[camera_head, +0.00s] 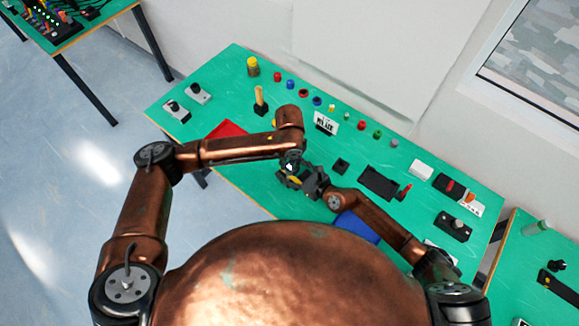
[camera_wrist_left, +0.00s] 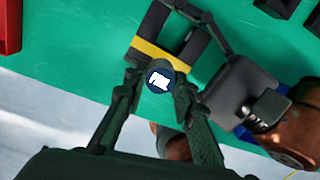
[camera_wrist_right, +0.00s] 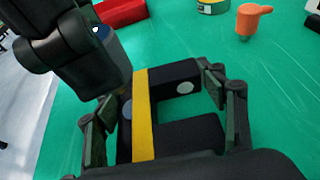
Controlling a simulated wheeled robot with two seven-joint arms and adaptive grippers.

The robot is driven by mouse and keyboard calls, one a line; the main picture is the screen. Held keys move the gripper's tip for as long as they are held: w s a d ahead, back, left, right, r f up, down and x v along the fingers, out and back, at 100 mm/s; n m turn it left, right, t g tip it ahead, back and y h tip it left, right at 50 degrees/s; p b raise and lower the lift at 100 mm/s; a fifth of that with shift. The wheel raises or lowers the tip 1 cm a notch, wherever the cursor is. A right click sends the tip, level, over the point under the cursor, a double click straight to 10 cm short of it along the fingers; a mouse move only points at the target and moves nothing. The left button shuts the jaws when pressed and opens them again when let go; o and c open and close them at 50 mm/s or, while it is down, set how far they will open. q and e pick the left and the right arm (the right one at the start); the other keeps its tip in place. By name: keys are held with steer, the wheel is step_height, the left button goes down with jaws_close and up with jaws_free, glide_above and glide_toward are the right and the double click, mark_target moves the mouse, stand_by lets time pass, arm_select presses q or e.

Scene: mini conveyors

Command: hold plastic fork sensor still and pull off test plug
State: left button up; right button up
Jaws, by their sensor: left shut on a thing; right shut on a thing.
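The fork sensor (camera_wrist_right: 180,135) is a black U-shaped block with a yellow band, held above the table. It also shows in the left wrist view (camera_wrist_left: 160,53), and its yellow band shows small in the head view (camera_head: 295,180). My right gripper (camera_wrist_right: 165,120) is shut on it, with a finger on each side. A round dark blue cap with a white mark, seemingly the test plug (camera_wrist_left: 160,77), sits close against the sensor's banded side. My left gripper (camera_wrist_left: 157,100) is shut on it. I cannot tell whether plug and sensor are still joined.
The green table (camera_head: 225,85) carries a row of small coloured parts along its back. A red tray (camera_head: 226,129) and a blue tray (camera_head: 357,226) lie near the arms. A wooden-handled tool (camera_head: 260,100) stands behind my left arm. Black fixtures (camera_head: 379,182) stand to the right.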

steer(key=o, duration=1)
steer(key=shift+s+d+f, duration=0.1)
steer(key=shift+s+f, duration=0.1)
steer(key=shift+f, duration=0.25)
steer(key=shift+c, duration=0.2)
steer(key=o, duration=0.5)
steer(key=shift+w+r, duration=0.1)
steer(key=shift+c, duration=0.2)
steer(key=shift+r, duration=0.15)
steer(key=shift+w, duration=0.1)
steer(key=v, duration=1.2)
